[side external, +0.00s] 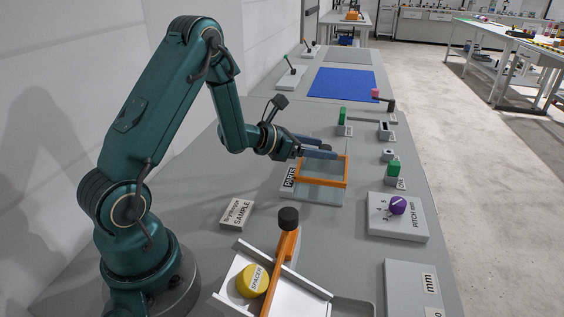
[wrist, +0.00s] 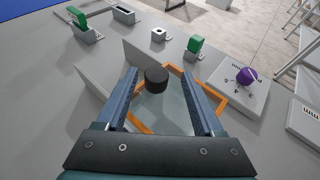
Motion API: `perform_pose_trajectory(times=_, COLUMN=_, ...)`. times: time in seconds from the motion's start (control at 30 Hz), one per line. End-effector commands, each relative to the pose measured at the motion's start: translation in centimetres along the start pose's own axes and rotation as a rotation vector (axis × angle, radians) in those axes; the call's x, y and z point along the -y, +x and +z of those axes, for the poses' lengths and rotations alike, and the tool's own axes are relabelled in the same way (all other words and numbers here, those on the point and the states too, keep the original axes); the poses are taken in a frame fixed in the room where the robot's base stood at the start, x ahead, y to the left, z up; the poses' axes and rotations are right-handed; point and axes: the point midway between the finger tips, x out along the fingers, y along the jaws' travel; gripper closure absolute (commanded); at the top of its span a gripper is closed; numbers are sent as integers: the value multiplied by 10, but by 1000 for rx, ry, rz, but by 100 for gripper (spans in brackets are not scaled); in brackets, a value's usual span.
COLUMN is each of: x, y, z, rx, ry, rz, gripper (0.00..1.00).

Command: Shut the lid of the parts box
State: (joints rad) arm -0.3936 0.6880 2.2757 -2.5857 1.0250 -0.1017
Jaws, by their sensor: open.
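The parts box (side external: 320,203) has clear sides, an orange rim and a "PARTS" label (side external: 289,177) at its left end. The orange rim (wrist: 219,113) also shows around a clear area in the wrist view. In the wrist view my gripper (wrist: 158,78) is open, with a black round knob (wrist: 156,79) showing between the fingers. Contact with it cannot be told. My fingers hide part of the rim.
A purple dial (side external: 398,205) is right of the box. Green-topped fixtures (side external: 343,117) stand behind. A blue mat (side external: 345,84) lies farther back.

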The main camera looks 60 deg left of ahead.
Motion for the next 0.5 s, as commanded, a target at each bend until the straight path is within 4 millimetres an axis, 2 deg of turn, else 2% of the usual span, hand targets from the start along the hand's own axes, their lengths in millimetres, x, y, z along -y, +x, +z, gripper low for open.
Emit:
perform_pose_trajectory(times=0.2, x=0, y=-24, z=0, rx=0, ry=1, rz=1, gripper=31)
perform_pose_trajectory(times=0.5, x=1, y=-30, z=0, rx=0, ry=2, rz=-2, gripper=31)
